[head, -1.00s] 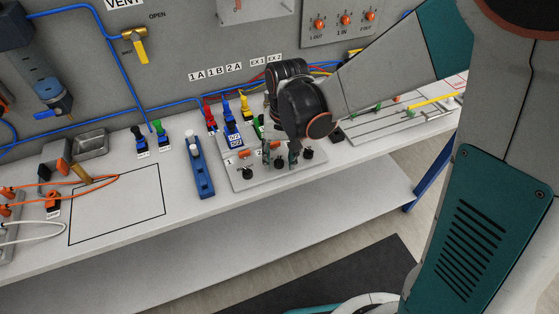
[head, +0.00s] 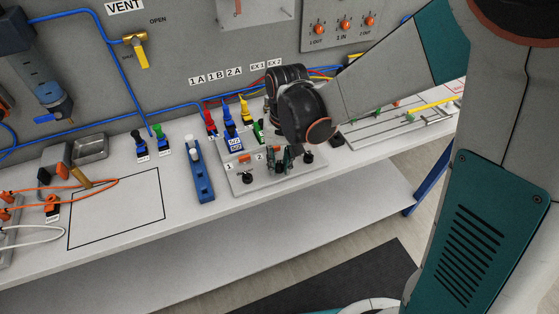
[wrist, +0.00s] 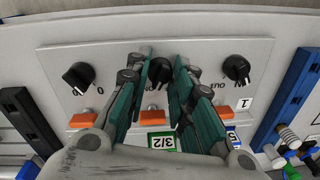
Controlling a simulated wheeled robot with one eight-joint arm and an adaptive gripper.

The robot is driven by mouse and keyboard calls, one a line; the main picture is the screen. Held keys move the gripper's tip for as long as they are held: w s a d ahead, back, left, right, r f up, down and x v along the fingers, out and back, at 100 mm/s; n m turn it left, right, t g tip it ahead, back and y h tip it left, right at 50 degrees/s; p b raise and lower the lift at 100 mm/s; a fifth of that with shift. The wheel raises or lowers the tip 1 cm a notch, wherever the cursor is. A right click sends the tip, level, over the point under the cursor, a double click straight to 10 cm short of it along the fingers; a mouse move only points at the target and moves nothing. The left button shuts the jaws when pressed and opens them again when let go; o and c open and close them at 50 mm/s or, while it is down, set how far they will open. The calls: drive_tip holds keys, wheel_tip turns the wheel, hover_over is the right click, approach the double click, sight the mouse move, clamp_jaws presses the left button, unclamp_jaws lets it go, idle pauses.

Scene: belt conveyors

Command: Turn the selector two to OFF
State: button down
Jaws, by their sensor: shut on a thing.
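Selector two is the middle black knob (wrist: 157,70) on a light grey panel (wrist: 120,56) with three knobs in a row. My gripper (wrist: 161,76) is shut on this knob, with a green finger pad on each side of it in the wrist view. In the head view my gripper (head: 283,162) stands over the middle of the panel (head: 248,185) and hides most of the knob. The fingers cover part of the markings around the knob, and I cannot tell which position it points to.
Selector one (wrist: 236,68) is on the right in the wrist view, beside a "1" label. A third knob (wrist: 78,76) is on the left. Orange blocks sit by the knobs. A blue valve bar (head: 202,173) stands left of the panel in the head view. Colored plugs stand behind it.

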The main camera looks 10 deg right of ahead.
sight(281, 162)
drive_tip(key=n, duration=0.5)
drive_tip(key=shift+n, duration=0.4)
drive_tip(key=n, duration=0.5)
drive_tip(key=shift+g, duration=0.3)
drive_tip(key=shift+n, duration=0.3)
drive_tip(key=c, duration=1.4)
unclamp_jaws()
drive_tip(key=shift+w, duration=0.1)
drive_tip(key=shift+o, duration=0.2)
wheel_tip(281, 162, up, 12)
drive_tip(key=shift+w+d, duration=0.15)
drive_tip(key=shift+w, duration=0.05)
